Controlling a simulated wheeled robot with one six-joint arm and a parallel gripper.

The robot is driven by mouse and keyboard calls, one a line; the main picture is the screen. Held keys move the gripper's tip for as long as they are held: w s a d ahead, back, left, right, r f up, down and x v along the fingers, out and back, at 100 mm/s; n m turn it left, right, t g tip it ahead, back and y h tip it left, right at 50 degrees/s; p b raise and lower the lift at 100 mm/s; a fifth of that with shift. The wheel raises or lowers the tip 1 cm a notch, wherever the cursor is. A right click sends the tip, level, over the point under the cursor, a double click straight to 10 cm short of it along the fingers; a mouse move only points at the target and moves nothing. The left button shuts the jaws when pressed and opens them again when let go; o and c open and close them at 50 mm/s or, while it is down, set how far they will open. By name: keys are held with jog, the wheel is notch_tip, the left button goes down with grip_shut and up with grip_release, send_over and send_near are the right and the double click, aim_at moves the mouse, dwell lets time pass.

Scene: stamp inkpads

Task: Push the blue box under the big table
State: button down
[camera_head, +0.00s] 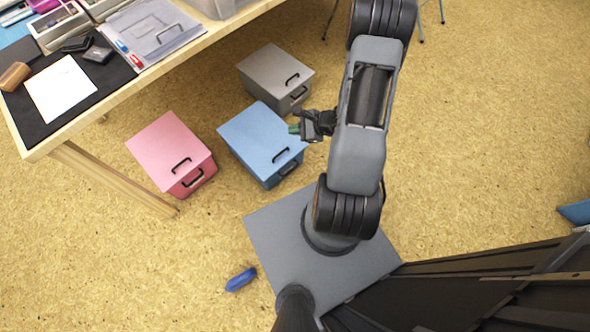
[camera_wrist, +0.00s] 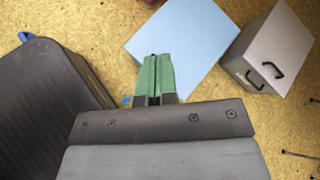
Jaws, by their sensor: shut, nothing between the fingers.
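The blue box (camera_head: 262,143) stands on the floor between the pink box and the grey box in the head view. A handle shows on its lid and another on its front. Its lid also shows in the wrist view (camera_wrist: 185,40). The big table (camera_head: 185,42) is at the upper left, and the blue box stands outside its near edge as seen from above. My gripper (camera_head: 294,128) is at the right side of the blue box, with its green fingers together and empty. The green fingertips (camera_wrist: 157,60) overlap the box's lid in the wrist view. I cannot tell whether they touch it.
The pink box (camera_head: 170,152) stands left of the blue box, beside a table leg (camera_head: 115,178). The grey box (camera_head: 274,75) stands behind to the right, also in the wrist view (camera_wrist: 270,50). A small blue object (camera_head: 241,279) lies on the floor. Open floor lies to the right.

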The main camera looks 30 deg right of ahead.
jog(key=s+d+f+m+h+b, duration=0.2)
jog(key=f+m, duration=0.1)
jog(key=f, duration=0.5)
jog(key=s+d+f+m+t+h+b, duration=0.1)
jog(key=s+d+f+m+b, duration=0.2)
jog(key=f, duration=0.4)
jog(key=s+f+m+h+b, duration=0.2)
jog(key=f+m, duration=0.2)
jog(key=f, duration=0.4)
jog(key=shift+w+r+b+x, duration=0.35)
jog(key=shift+b+x, duration=0.45)
jog(key=shift+x, duration=1.3)
jog(key=shift+w+r+b+x, duration=0.3)
jog(key=shift+b+x, duration=0.55)
jog(key=shift+x, duration=1.25)
jog(key=shift+w+r+b+x, duration=0.35)
jog(key=shift+b+x, duration=0.45)
jog(key=shift+x, duration=1.35)
jog(key=shift+a, duration=0.1)
